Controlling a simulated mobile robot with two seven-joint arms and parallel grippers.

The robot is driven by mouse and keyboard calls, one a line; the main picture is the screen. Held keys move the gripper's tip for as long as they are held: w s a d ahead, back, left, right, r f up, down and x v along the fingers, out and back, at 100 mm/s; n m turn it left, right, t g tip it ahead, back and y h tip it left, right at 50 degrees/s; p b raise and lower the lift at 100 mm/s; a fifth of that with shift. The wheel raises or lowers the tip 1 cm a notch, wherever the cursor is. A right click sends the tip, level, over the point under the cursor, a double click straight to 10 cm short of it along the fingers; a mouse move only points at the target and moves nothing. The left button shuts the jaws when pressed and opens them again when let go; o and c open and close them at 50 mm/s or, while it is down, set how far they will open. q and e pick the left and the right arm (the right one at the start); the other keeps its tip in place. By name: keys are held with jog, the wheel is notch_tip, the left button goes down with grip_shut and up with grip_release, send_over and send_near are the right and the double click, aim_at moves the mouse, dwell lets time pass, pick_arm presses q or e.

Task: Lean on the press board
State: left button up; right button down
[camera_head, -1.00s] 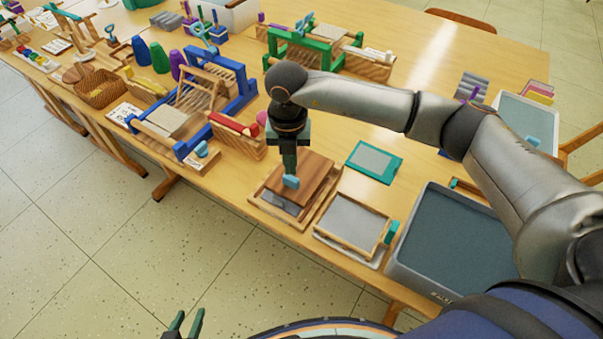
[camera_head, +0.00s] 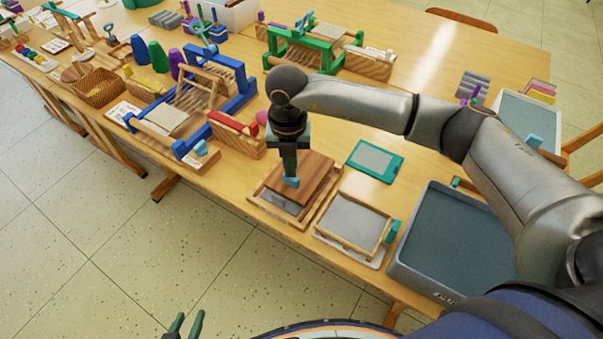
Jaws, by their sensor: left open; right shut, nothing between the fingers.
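The press board (camera_head: 308,177) is a brown wooden board lying slightly askew over a wooden-framed tray (camera_head: 268,203) with a grey inside, near the table's front edge. My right gripper (camera_head: 291,182) points straight down over the board's left part. It is shut, with its light-blue tips at the board's top; they look to be touching it, though a small gap cannot be ruled out. My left gripper (camera_head: 186,326) is at the bottom edge of the view, open and empty, in front of the table and away from the board.
A framed screen (camera_head: 351,221) and a grey water tub (camera_head: 455,245) stand right of the board. A teal frame (camera_head: 375,160) lies behind. A blue loom (camera_head: 240,92) and a wooden box with red pieces (camera_head: 237,135) stand left. Floor is clear in front.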

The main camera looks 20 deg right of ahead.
jog(key=shift+s+f, duration=0.2)
jog(key=shift+f, duration=0.25)
dwell(2.0)
jog(key=shift+w+r+p, duration=0.2)
jog(key=shift+r+p, duration=2.15)
jog(key=shift+r, duration=1.4)
